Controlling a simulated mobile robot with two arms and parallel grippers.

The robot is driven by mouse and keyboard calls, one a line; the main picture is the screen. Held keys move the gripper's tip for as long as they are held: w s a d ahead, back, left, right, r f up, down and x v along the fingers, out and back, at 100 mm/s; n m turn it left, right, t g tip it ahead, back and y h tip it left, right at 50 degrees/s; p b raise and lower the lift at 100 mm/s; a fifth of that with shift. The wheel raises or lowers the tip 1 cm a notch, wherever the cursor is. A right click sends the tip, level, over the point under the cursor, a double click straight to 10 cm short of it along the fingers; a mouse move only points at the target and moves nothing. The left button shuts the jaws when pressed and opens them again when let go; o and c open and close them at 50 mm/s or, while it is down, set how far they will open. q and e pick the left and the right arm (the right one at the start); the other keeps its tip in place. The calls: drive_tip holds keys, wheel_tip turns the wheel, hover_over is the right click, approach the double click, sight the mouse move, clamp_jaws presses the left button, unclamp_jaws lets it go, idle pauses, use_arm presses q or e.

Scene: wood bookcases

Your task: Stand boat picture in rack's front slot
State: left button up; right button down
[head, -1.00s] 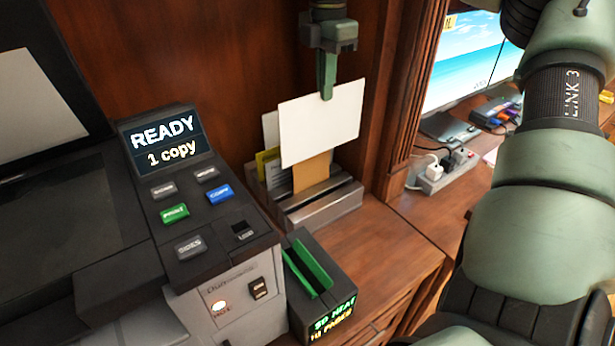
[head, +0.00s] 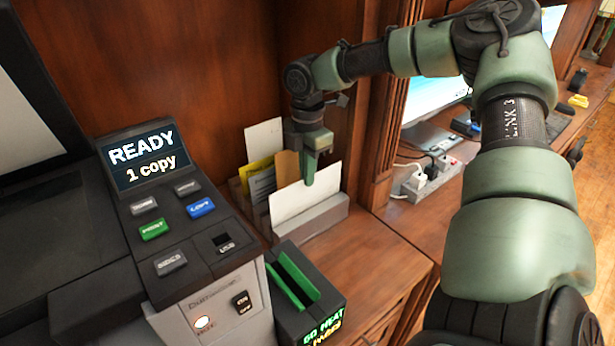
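A white card (head: 305,199), its blank side towards me, stands upright in the front part of the grey rack (head: 322,216). No boat shows on this side, so I cannot tell whether it is the boat picture. My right gripper (head: 309,180) points down at the card's top edge, its fingers overlapping it. The fingers are seen edge-on, and I cannot tell whether they still pinch the card. Behind it in the rack stand a brown envelope (head: 287,168), a yellow sheet and white papers (head: 263,140). My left gripper is not in view.
A printer with a READY screen (head: 150,158) and buttons fills the left. A black box with a green slot (head: 296,282) stands in front of the rack. A power strip (head: 432,178) and a monitor lie beyond the post. The wood top right of the rack is clear.

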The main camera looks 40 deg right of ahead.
drive_tip(key=shift+f, duration=0.5)
drive_tip(key=c, duration=1.7)
unclamp_jaws()
wheel_tip(320, 180, up, 12)
